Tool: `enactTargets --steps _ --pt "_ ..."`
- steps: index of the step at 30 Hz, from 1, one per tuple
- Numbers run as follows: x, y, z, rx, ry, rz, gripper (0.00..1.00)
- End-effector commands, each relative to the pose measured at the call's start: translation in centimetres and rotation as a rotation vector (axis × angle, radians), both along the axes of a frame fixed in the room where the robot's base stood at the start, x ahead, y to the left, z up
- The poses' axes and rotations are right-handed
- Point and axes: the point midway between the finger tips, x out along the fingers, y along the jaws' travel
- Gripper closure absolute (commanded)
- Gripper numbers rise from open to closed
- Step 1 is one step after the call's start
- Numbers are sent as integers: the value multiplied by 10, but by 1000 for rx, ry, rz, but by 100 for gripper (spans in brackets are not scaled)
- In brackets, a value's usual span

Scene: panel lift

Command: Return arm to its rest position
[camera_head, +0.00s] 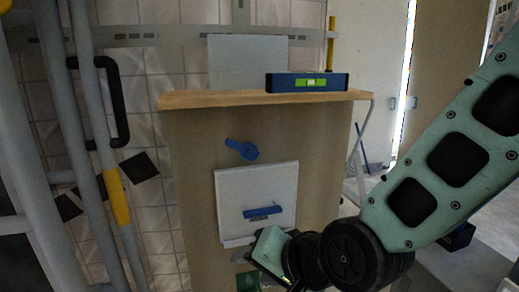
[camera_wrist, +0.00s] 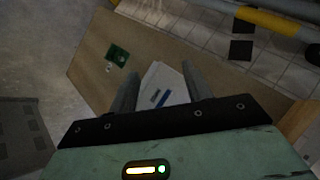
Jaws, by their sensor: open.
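In the head view my arm reaches in from the right, and the gripper end is low in the middle, in front of the wooden cabinet (camera_head: 190,190). A white panel (camera_head: 257,180) with a blue handle (camera_head: 262,212) is on the cabinet front, just above the gripper end. In the wrist view the white panel (camera_wrist: 158,76) and its blue handle show between and beyond the fingers. Any gap between gripper and panel is hard to judge.
A blue latch-like part (camera_head: 242,150) sits above the panel. A blue spirit level (camera_head: 307,82) lies on the wooden top (camera_head: 210,99), near a grey-white sheet (camera_head: 248,62). Grey pipes (camera_head: 88,120) with a black handle stand left. A green board (camera_wrist: 118,55) is on the cabinet.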

Motion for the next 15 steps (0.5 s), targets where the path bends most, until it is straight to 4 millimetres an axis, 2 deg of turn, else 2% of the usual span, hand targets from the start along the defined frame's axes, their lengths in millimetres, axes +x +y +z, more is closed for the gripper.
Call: enactTargets --steps 6,15 --pt "-57 -52 -15 -414 47 391 51" --pt "-115 -125 -9 -734 164 786 51"
